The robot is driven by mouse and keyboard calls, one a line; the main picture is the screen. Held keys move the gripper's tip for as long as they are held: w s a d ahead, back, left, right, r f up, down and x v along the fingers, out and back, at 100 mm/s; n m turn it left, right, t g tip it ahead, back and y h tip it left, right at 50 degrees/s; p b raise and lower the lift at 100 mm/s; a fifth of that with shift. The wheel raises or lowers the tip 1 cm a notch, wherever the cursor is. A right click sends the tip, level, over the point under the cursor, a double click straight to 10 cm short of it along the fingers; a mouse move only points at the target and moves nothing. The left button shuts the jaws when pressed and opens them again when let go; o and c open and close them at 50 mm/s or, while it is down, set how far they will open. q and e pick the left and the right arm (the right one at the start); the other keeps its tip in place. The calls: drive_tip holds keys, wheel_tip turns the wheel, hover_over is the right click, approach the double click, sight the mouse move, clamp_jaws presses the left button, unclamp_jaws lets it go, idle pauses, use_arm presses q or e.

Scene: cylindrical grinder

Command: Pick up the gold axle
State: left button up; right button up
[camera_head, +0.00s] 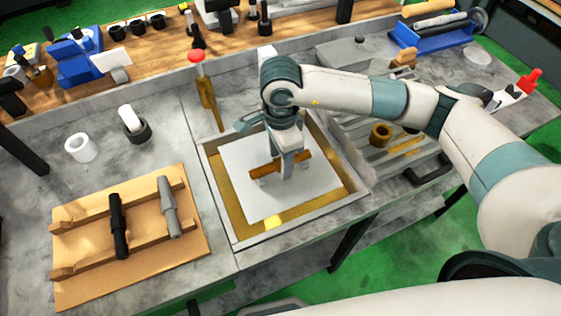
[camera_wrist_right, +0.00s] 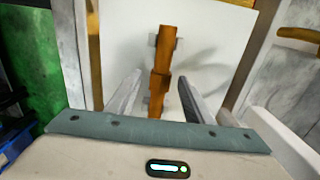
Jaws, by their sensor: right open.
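The gold axle (camera_head: 262,170) is an orange-gold stepped rod lying over the white plate in the framed tray (camera_head: 222,196). In the right wrist view the axle (camera_wrist_right: 164,52) runs between my right gripper's fingers. My right gripper (camera_head: 288,170) points down over the axle's middle and covers part of it. It also shows in the wrist view (camera_wrist_right: 161,82), with its two fingers apart on either side of the axle and a gap showing. I cannot tell exactly how low the fingertips are. My left gripper is not in view.
A wooden rack (camera_head: 85,274) at the left holds a black axle (camera_head: 118,226) and a grey axle (camera_head: 168,207). White and dark rings stand behind it. A brass ring (camera_head: 380,134) lies on the right.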

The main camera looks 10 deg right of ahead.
clamp_jaws()
drive_tip(key=shift+r, duration=0.1)
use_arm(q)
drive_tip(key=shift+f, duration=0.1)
use_arm(e)
drive_tip(key=shift+w+r, duration=0.1)
drive_tip(key=shift+r+b, duration=0.4)
drive_tip(key=r+b, duration=0.2)
drive_tip(key=r, duration=0.1)
drive_tip(key=shift+d, duration=0.2)
use_arm(q)
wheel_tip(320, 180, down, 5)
drive_tip(key=b, duration=0.3)
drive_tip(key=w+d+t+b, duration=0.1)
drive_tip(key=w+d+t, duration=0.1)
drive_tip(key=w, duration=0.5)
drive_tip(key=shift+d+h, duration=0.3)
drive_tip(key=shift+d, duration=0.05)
use_arm(e)
drive_tip(key=s+d+r, duration=0.3)
drive_tip(key=d+r, duration=0.4)
drive_tip(key=d, duration=0.3)
drive_tip(key=shift+s+d, duration=0.2)
drive_tip(key=shift+d, duration=0.2)
